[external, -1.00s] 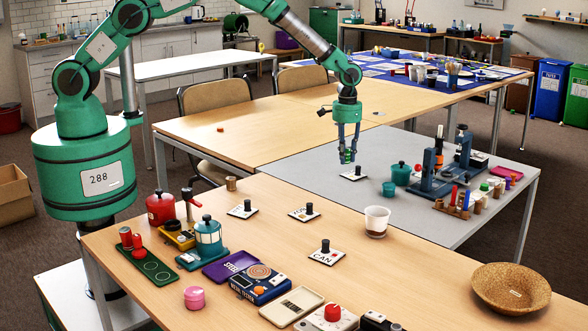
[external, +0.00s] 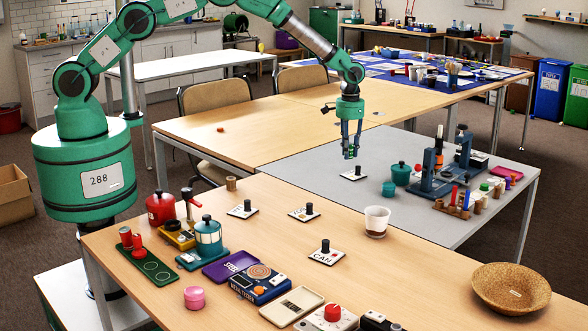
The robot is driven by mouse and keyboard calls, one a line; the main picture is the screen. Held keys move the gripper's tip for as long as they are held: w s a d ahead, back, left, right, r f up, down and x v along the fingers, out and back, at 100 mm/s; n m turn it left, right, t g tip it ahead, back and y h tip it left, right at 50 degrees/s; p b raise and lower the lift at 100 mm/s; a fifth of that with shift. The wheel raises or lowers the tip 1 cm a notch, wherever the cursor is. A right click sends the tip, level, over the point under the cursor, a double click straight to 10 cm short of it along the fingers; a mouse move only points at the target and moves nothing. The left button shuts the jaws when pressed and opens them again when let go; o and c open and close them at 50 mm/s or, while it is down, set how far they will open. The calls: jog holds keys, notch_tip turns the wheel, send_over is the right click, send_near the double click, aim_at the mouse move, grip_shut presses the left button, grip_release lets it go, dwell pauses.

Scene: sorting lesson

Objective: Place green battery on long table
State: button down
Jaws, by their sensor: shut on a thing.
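My gripper (external: 350,154) points down over the grey table (external: 300,168). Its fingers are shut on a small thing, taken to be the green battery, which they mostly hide. The fingertips are above a white card with a black knob (external: 354,174) and look apart from it. A wooden table (external: 420,275) stretches across the front, and another wooden table (external: 225,135) stands behind. I cannot tell which one is the long table.
On the grey table, teal pots (external: 401,174) and a blue stand (external: 430,180) are right of my gripper. The front table holds a white cup (external: 377,221), a wicker bowl (external: 511,289), knobbed cards (external: 326,253) and devices at left. Its middle right is clear.

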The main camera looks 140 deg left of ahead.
jog(key=b, duration=0.2)
send_over(385, 169)
jog(key=s+d, duration=0.2)
jog(key=d, duration=0.1)
jog(key=shift+a+f, duration=0.25)
jog(key=shift+f, duration=0.4)
jog(key=shift+w+a+f+b, duration=0.1)
jog(key=shift+w+a+b, duration=0.15)
jog(key=shift+w+a, duration=0.35)
jog(key=shift+w+a+b, duration=0.2)
jog(key=shift+w+a, duration=0.15)
jog(key=shift+a, duration=0.45)
jog(key=shift+f+b, duration=0.55)
jog(key=shift+f, duration=1.15)
jog(key=shift+f, duration=0.15)
jog(key=c, duration=1.4)
grip_release()
jog(key=shift+c, duration=0.2)
